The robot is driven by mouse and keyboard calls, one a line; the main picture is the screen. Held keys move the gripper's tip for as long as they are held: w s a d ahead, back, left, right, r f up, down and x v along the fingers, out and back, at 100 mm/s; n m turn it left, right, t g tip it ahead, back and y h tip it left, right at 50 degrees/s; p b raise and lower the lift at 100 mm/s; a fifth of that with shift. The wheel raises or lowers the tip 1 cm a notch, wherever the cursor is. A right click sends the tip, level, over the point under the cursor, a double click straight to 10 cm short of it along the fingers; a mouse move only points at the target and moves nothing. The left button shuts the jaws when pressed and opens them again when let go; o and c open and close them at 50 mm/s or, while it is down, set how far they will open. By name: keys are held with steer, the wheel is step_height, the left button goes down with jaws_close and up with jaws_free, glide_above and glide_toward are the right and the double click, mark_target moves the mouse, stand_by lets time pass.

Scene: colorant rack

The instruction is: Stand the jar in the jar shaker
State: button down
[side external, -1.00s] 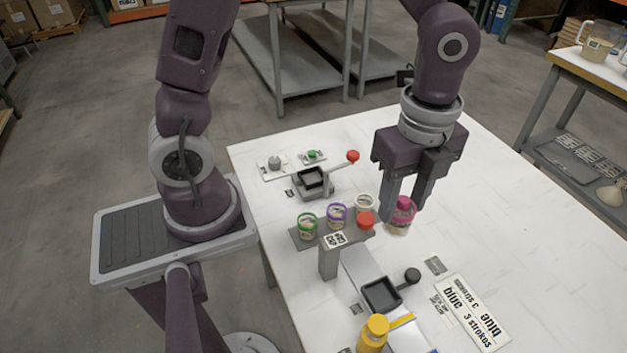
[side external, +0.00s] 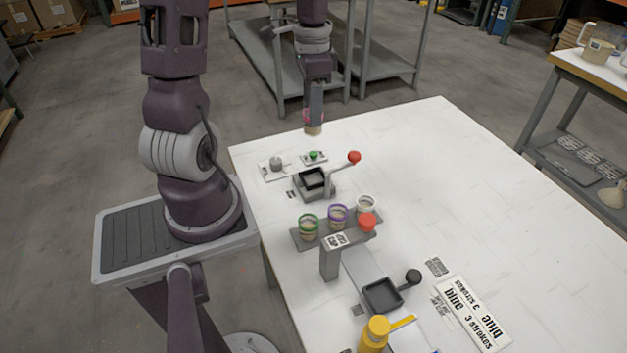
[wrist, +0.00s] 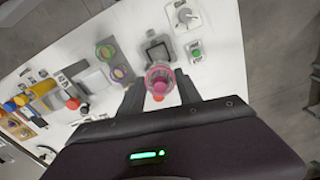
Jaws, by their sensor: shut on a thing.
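The jar (side external: 313,130), with a pink top, is held between the fingers of my gripper (side external: 314,118), raised above the far end of the white table. My gripper is shut on it, and the fingers hide much of it in the side view. The wrist view shows its pink top (wrist: 160,79) between the two fingers. What appears to be the jar shaker (side external: 313,185) is a grey base with a black square holder and a red-knobbed lever. No jar shows in its holder. In the wrist view the black holder (wrist: 157,48) lies just beyond the jar.
Plates with a grey dial (side external: 276,164) and a green button (side external: 314,155) lie behind the shaker. A grey rack (side external: 336,241) holds jars with coloured rings and a red-topped item. Nearer are a black tray (side external: 381,295) and a yellow bottle (side external: 374,335). The table's right side is mostly clear.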

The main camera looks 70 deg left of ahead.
glide_above(314, 181)
step_height(314, 181, down, 14)
steer(key=shift+a+f, duration=0.1)
steer(key=shift+f, duration=0.15)
steer(key=shift+f, duration=0.15)
steer(key=c, duration=0.8)
jaws_free()
steer(key=shift+c, duration=0.2)
step_height(314, 181, up, 12)
steer(key=shift+r, duration=0.1)
steer(key=s+d+r+n+t+y, duration=0.1)
steer(key=s+d+r+t+y, duration=0.15)
steer(key=d+r, duration=0.9)
steer(key=s+d+r+n+t+h, duration=0.1)
steer(key=s+d+r+t+h, duration=0.1)
steer(key=s+d, duration=0.5)
steer(key=shift+s+d+r+t, duration=0.35)
steer(key=shift+s+r+t, duration=0.25)
steer(key=shift+s, duration=0.35)
